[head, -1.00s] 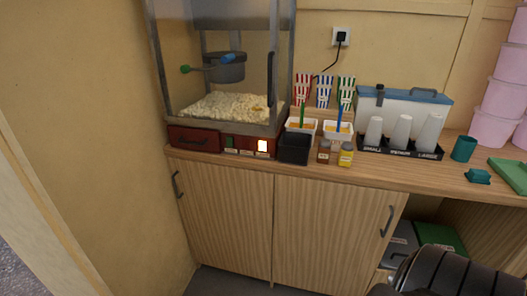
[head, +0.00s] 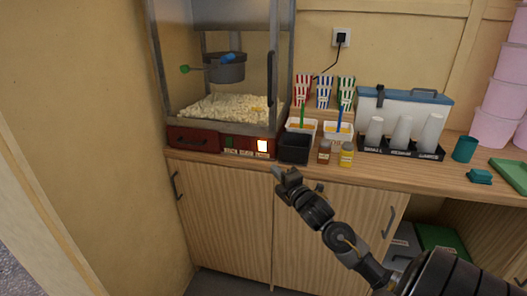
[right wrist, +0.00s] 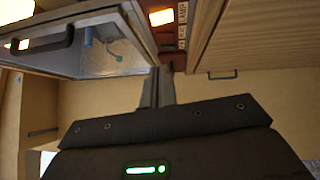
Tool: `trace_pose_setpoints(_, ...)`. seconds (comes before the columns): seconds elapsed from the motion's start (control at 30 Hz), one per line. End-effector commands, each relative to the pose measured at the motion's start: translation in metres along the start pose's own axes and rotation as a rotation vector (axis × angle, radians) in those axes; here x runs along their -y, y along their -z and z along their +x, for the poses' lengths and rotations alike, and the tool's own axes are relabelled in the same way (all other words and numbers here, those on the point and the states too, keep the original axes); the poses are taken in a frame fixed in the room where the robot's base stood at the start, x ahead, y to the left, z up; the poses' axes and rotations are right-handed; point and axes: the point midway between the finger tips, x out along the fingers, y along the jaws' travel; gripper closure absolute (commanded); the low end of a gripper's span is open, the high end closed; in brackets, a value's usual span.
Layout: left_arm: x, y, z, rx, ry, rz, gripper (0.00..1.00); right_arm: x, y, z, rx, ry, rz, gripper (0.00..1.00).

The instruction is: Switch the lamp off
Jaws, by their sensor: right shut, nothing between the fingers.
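The popcorn machine (head: 192,137) stands on the counter at the left, with a row of switches on its red base. The rightmost switch (head: 262,146) glows bright warm white, with a small label under it. In the right wrist view the glowing lamp switch (right wrist: 161,17) is at the top, next to a label reading LAMP. My right gripper (head: 277,172) is shut and empty, in front of the counter edge, below and slightly right of the lit switch and apart from it. It also shows in the right wrist view (right wrist: 161,78). My left gripper is out of view.
A black bin (head: 294,148) stands just right of the switches. Brown (head: 324,152) and yellow (head: 346,154) bottles stand beside it. Further right is a black tray (head: 400,150) with white cups.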

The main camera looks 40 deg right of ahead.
Motion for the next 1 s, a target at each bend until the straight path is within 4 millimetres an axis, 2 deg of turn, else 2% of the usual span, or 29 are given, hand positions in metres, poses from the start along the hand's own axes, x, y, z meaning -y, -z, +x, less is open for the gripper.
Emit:
trace_pose_setpoints(0.17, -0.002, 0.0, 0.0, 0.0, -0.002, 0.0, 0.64, 0.0, 0.0, 0.001, 0.0, 0.001, 0.002, 1.0)
trace_pose_setpoints(0.33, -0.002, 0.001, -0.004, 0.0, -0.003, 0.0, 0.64, -0.001, -0.001, 0.014, 0.002, 0.001, 0.004, 1.0)
trace_pose_setpoints(0.57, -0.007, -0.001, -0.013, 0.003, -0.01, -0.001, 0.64, -0.002, -0.001, 0.058, 0.002, 0.001, 0.006, 1.0)
trace_pose_setpoints(0.8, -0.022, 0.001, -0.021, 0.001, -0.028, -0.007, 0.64, -0.001, -0.001, 0.105, 0.002, 0.002, 0.006, 1.0)
trace_pose_setpoints(1.0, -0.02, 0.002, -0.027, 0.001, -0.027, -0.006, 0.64, 0.0, -0.022, 0.121, 0.003, 0.002, 0.003, 1.0)
